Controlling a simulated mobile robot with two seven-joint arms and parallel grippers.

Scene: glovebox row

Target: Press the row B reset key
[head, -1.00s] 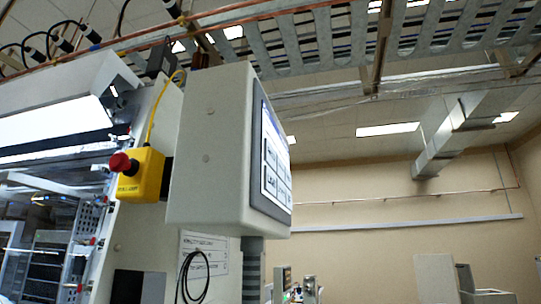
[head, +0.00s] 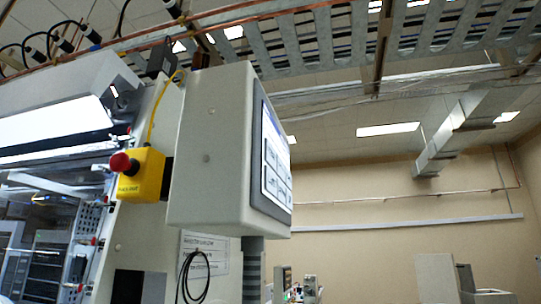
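A grey control box (head: 212,150) stands on a ribbed grey post in the middle of the head view. Its touchscreen (head: 275,158) faces right and shows at a steep angle, with pale button panels too small to read. I cannot tell which of them, if any, is the row B reset key. A yellow box with a red mushroom button (head: 121,162) sits to the left of the control box, with a yellow cable running up from it. Neither of my grippers is in view.
A lit glovebox cabinet (head: 52,130) fills the left side. A paper notice (head: 205,250) and a black cable loop hang below the control box. A metal cable tray (head: 330,38) crosses overhead. Open room and a beige wall (head: 350,240) lie to the right.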

